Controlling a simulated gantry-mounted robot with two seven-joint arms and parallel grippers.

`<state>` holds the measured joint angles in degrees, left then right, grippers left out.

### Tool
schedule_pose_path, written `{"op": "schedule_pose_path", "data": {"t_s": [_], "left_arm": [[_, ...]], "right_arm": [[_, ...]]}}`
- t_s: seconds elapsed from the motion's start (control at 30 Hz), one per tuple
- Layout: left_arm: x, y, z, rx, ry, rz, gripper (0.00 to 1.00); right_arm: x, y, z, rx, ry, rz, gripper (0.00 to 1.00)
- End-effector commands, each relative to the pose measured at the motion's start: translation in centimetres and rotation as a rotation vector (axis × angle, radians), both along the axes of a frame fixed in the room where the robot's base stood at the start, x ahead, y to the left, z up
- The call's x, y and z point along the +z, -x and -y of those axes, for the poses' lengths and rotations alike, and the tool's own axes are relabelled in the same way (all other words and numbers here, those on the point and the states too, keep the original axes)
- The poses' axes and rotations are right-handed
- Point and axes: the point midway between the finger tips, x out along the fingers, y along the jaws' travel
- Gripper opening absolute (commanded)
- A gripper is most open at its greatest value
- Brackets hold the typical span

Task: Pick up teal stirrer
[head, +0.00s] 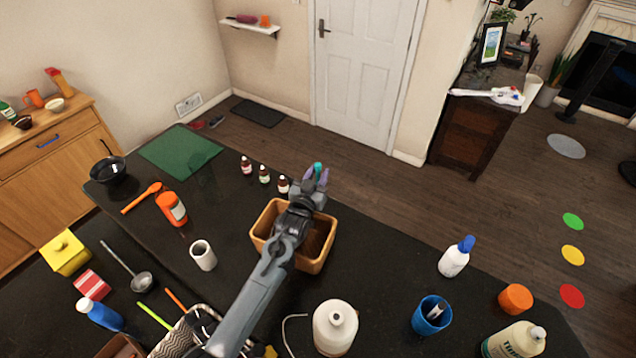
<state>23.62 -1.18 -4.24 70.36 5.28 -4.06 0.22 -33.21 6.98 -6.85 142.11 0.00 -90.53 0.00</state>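My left gripper (317,178) reaches out over the far side of the wooden box, with its arm coming up from the bottom left. The rest of the stirrer is hidden by the fingers and wrist. My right gripper is not in view.
The wooden box (263,225) lies under my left arm. Several small brown bottles (264,175) stand left of the gripper. A white cup (203,255), a white jug (335,328) and a blue cup (430,316) stand nearer.

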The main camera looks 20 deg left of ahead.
Motion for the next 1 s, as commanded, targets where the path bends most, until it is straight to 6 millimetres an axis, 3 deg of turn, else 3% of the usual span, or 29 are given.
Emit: {"op": "schedule_pose_path", "data": {"t_s": [0.3,0.53,1.0], "left_arm": [[0.00,-0.32,0.00,0.000,0.000,0.000,0.34],[0.01,-0.31,0.02,0.000,0.000,0.000,0.00],[0.48,-0.31,0.02,0.000,0.000,0.001,0.00]], "right_arm": [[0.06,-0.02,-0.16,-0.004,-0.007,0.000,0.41],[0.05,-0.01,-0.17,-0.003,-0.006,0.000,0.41],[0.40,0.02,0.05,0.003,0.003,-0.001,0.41]]}}
